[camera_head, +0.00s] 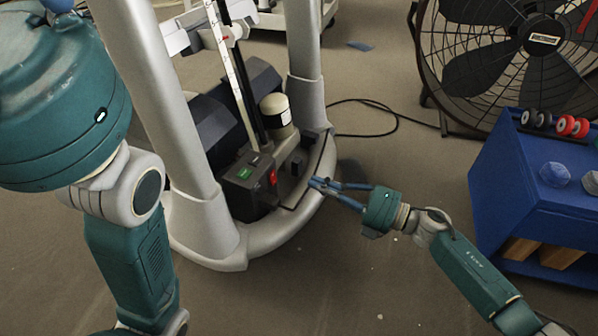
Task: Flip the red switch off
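The red switch (273,177) is on the right side of a dark control box (250,180) low on the elliptical machine, beside a green label or button (244,174). My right gripper (318,184) reaches in from the right, over the rim of the machine's base. Its blue fingers are apart, with the tips a short way right of the red switch. No object shows between them. My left arm stands large at the left of the view, and its gripper is out of view.
The elliptical's grey uprights (195,200) and curved base tube (290,225) surround the box. A black fan (500,60) stands at the back right. A blue storage box (500,200) with dumbbells and blue lumps stands at the right. A black cable (385,107) lies on the floor.

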